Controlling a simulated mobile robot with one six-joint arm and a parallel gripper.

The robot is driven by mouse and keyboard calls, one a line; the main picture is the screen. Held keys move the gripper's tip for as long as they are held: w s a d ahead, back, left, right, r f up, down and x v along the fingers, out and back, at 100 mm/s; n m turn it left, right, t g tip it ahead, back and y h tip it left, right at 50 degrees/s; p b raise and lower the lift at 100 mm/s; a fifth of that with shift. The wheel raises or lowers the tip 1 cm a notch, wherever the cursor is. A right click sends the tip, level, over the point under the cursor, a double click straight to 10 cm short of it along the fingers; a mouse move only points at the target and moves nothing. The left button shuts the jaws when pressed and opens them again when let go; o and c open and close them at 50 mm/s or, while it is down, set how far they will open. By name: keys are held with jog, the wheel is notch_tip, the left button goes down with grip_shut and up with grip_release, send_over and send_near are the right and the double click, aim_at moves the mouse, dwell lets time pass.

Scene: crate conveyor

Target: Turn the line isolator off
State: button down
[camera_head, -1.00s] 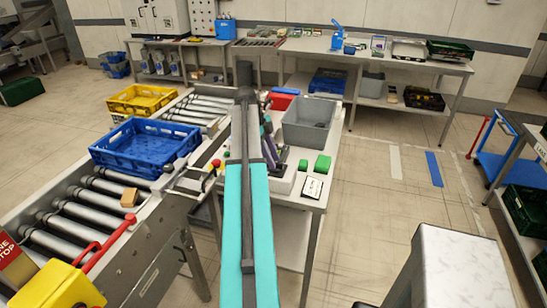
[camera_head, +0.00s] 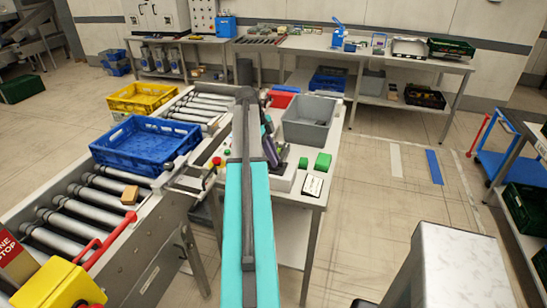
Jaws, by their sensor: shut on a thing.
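My gripper (camera_head: 281,160) shows small and dark at the work table, just right of my teal arm, pointing down at a pale grey box (camera_head: 284,184) on the table. It is shut on a dark part on top of that box, which may be the line isolator's handle. My arm and the gripper hide most of it, so I cannot tell which way it is turned. A yellow box (camera_head: 57,288) with a red lever (camera_head: 108,246) stands at the lower left beside the conveyor, beside a red stop sign (camera_head: 14,262).
On the table (camera_head: 318,208) are a grey bin (camera_head: 308,132), green blocks (camera_head: 322,162) and a white device (camera_head: 312,187).

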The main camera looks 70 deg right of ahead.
jog(key=shift+n, duration=0.3)
jog(key=n+b, duration=0.1)
jog(key=n+h+b, duration=0.1)
jog(key=n, duration=0.1)
jog(key=shift+a+f, duration=0.1)
jog(key=shift+a, duration=0.15)
jog(key=n+h, duration=0.1)
jog(key=n, duration=0.1)
jog(key=n+t+h+b, duration=0.1)
jog(key=n, duration=0.2)
jog(key=shift+s+a, duration=0.1)
jog(key=shift+s, duration=0.05)
jog(key=n+t, duration=0.1)
jog(key=n, duration=0.1)
jog(key=n+t+b, duration=0.1)
jog(key=n, duration=0.2)
jog(key=shift+s+h, duration=0.15)
jog(key=shift+h, duration=0.25)
jog(key=shift+s+n+t, duration=0.1)
jog(key=shift+n+t, duration=0.8)
jog(key=shift+n, duration=1.1)
jog(key=c, duration=1.7)
grip_release()
